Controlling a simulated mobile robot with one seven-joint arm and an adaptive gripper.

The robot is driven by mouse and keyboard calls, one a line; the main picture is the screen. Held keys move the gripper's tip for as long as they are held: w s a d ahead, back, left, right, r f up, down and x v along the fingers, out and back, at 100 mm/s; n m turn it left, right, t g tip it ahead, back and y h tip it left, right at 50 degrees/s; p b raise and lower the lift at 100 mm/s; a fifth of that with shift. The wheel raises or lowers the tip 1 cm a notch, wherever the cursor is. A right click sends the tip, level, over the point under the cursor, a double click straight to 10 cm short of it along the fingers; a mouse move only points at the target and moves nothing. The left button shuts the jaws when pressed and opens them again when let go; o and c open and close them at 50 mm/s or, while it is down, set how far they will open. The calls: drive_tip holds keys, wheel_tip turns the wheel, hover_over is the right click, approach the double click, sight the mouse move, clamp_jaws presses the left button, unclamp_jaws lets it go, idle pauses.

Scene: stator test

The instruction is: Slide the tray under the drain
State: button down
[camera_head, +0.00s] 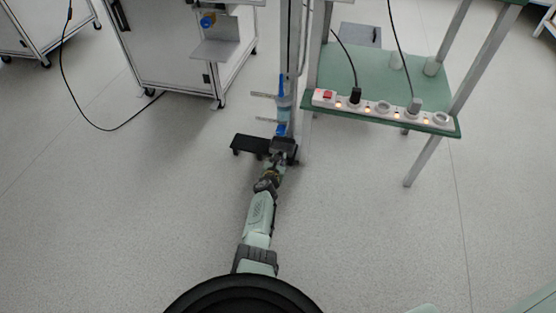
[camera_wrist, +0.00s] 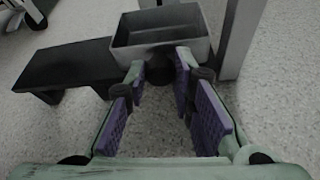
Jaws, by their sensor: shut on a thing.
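The tray (camera_wrist: 202,50) is a grey open-topped box at the top of the wrist view, and its visible inside looks empty. A dark round knob (camera_wrist: 159,72) is at its near side. My gripper (camera_wrist: 160,76), with purple pads, is shut on this knob, the fingers on either side of it. In the head view the tray (camera_head: 284,145) is small and dark at the end of my arm. Above it, a clear and blue unit (camera_head: 284,97) is on the upright post, with a blue part below it. I cannot tell exactly where the drain opening is.
A low black stand (camera_wrist: 62,67) is left of the tray and close to it. A grey post (camera_wrist: 238,40) rises just right of the tray. A green table (camera_head: 350,70) with a power strip (camera_head: 385,108) stands to the right. Open floor lies around my arm.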

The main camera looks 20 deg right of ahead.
drive_tip(key=shift+s+d, duration=0.2)
drive_tip(key=shift+d, duration=0.1)
drive_tip(key=c, duration=1.4)
unclamp_jaws()
drive_tip(key=shift+o, duration=0.2)
drive_tip(key=shift+a, duration=0.1)
